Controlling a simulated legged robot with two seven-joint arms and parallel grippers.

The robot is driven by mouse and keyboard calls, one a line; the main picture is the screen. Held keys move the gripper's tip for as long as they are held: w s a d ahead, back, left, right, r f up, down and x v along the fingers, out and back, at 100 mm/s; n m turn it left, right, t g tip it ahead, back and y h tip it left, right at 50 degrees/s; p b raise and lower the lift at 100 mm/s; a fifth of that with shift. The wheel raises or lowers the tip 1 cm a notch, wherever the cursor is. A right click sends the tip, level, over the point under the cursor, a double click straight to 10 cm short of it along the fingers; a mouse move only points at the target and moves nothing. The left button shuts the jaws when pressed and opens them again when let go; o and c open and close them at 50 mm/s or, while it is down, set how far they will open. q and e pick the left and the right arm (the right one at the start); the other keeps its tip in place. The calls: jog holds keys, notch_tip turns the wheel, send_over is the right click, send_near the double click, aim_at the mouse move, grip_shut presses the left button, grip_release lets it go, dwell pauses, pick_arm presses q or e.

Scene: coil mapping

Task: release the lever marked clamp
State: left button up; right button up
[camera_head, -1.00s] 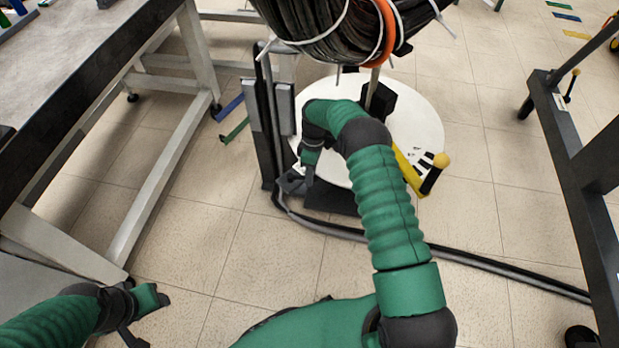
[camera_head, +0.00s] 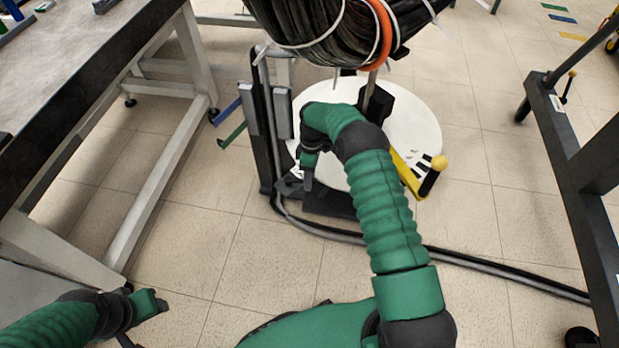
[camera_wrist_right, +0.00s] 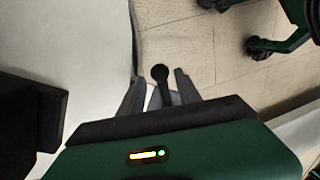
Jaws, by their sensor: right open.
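My right gripper (camera_head: 298,184) is low beside the near left edge of the white round base. In the right wrist view its two grey fingers (camera_wrist_right: 155,84) are open. A small lever with a round black knob (camera_wrist_right: 160,73) stands between them, with gaps at the knob. No clamp marking is readable on it, and my arm hides that spot in the head view. A yellow lever arm with a black grip and yellow ball (camera_head: 432,176) is at the right of the base.
A large black cable coil (camera_head: 330,25) hangs above the white base (camera_head: 420,130). A dark post (camera_head: 264,130) stands at its left. A thick cable (camera_head: 470,261) runs along the floor to the right. A table (camera_head: 60,70) is left; a dark frame (camera_head: 570,150) is right.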

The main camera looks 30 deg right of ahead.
notch_tip(320, 180, up, 7)
jog(key=w+d+p, duration=0.1)
jog(key=p, duration=0.1)
jog(key=shift+r, duration=0.1)
